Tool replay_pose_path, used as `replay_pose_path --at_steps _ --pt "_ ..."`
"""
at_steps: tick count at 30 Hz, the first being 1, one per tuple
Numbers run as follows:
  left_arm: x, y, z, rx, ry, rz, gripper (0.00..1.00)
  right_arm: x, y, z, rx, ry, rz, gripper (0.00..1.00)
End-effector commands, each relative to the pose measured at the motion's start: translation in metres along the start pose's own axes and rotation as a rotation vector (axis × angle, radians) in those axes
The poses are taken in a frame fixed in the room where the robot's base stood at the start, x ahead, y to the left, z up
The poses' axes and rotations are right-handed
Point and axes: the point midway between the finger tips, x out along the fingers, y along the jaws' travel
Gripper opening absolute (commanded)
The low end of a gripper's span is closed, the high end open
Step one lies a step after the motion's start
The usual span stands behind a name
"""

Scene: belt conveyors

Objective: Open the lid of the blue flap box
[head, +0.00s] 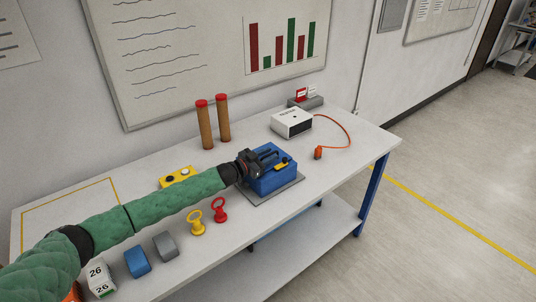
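The blue flap box (274,183) stands on a grey plate (277,197) on the white table. A small yellow part (281,166) shows on its top right side. My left gripper (264,158) is at the top left of the box, with its dark fingers over or against the top. Whether the fingers touch the box or hold anything is too small to tell. The gripper covers part of the top, and the lid looks closed as far as it shows. My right gripper is out of view.
A white device (291,123) with an orange cable stands behind right. Two brown cylinders (206,128) stand behind left. A yellow button box (176,177), yellow (196,226) and red (219,212) ring-topped pieces and blocks (137,262) lie around my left arm. The table's right end is clear.

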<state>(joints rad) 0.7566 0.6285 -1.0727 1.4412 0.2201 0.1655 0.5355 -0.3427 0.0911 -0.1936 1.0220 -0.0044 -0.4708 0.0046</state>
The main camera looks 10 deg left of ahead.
Motion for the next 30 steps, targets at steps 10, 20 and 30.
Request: replay_pose_path --at_steps 10,20,30 --pt "0.001 0.0 0.001 0.0 0.0 0.0 0.15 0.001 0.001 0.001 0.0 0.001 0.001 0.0" --pt "0.001 0.0 0.0 -0.002 0.0 0.0 0.0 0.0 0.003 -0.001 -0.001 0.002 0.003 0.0" --pt "0.001 -0.009 -0.012 -0.105 0.0 -0.001 0.0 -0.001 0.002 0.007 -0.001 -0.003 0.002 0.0"
